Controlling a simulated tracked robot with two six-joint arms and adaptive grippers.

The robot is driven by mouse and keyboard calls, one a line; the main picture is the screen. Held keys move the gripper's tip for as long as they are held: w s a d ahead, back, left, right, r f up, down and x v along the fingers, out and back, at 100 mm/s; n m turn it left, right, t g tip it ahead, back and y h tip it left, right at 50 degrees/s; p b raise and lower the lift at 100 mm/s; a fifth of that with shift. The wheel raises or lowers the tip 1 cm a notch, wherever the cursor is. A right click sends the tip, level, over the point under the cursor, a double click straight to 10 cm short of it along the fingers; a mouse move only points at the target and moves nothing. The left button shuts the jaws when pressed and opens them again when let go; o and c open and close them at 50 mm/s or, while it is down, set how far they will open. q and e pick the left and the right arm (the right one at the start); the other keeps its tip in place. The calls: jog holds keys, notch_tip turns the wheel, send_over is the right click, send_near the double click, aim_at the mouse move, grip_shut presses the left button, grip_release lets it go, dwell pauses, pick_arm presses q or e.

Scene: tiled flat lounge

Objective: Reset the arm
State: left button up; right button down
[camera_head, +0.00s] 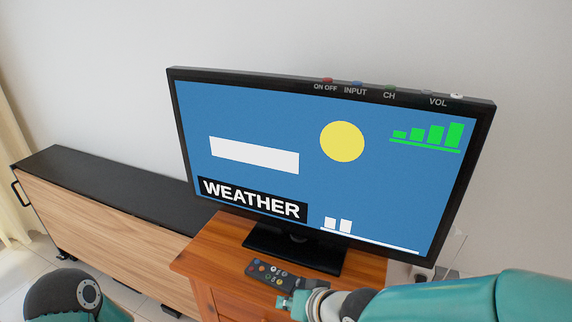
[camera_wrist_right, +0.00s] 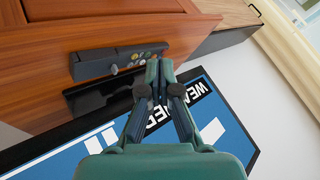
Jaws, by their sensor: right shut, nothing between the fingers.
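My right arm comes in from the lower right of the head view. Its gripper (camera_head: 285,301) is at the front of the wooden cabinet, just beside the near end of the dark remote control (camera_head: 266,270). In the right wrist view the gripper's two fingers (camera_wrist_right: 159,68) are together with nothing between them. The remote (camera_wrist_right: 118,58) shows there beside the fingertips; I cannot tell whether they touch it. Of my left arm, only a dark and teal joint shows at the lower left of the head view; its gripper is out of sight.
A television (camera_head: 270,130) stands on the wooden cabinet (camera_head: 212,252), its screen on with a weather picture and green bars. Buttons line its top edge. A low black-topped sideboard (camera_head: 110,190) stands to the left. A pale curtain (camera_head: 12,170) hangs at the far left.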

jog(key=s+d+f+m+g+h, duration=0.15)
jog(key=d+f, duration=0.25)
jog(key=f, duration=0.4)
jog(key=s+d+f+m+g+h, duration=0.1)
jog(key=s+d+f+m+g, duration=0.15)
jog(key=d+f, duration=0.4)
jog(key=s+d+f+n+g, duration=0.1)
jog(key=s+f+n+g, duration=0.1)
jog(key=s+f, duration=1.1)
jog(key=shift+d+f, duration=0.15)
jog(key=shift+f, duration=0.5)
